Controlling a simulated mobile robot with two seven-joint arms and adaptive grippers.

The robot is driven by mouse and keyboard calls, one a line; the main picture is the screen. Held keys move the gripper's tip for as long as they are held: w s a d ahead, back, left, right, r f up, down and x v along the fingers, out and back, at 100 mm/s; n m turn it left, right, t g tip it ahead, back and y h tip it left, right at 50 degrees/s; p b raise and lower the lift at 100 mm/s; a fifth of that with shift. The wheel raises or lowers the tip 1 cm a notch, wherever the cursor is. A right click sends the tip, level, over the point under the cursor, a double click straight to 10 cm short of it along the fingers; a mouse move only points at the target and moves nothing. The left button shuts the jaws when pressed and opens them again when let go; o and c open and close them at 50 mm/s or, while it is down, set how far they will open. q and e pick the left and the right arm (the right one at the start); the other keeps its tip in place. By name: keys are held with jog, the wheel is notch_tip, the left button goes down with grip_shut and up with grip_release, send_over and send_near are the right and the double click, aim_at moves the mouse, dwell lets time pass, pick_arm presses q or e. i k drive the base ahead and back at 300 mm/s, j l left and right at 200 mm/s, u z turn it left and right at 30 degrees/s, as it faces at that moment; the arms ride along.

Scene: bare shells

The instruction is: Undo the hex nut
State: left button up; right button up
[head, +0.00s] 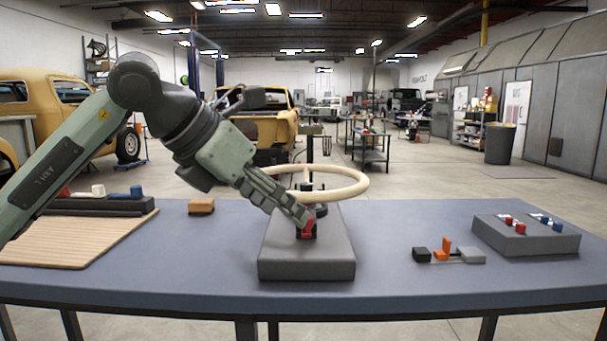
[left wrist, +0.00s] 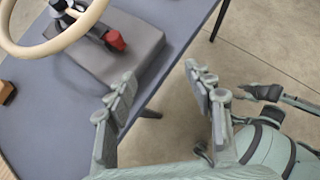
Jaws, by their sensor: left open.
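A grey block (head: 330,262) on the table carries a dark fitting with a red piece (head: 308,230). A pale wheel ring (head: 345,188) shows above and behind it. The red piece also shows in the left wrist view (left wrist: 116,41), at the end of a dark stem; I cannot tell if it is the hex nut. My left gripper (head: 300,216) overlaps the red piece in the head view. In the left wrist view my left gripper (left wrist: 160,80) is open, with nothing between its fingers, and the red piece is outside them. My right gripper is not in view.
A ribbed wooden board (head: 75,240) lies on the table at left, with a dark rack (head: 100,205) at its back. A small tan block (head: 201,206) stands nearby. At right are small black and orange parts (head: 443,250) and a grey tray (head: 520,240).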

aim_at(305, 187)
jog(key=i, duration=1.05)
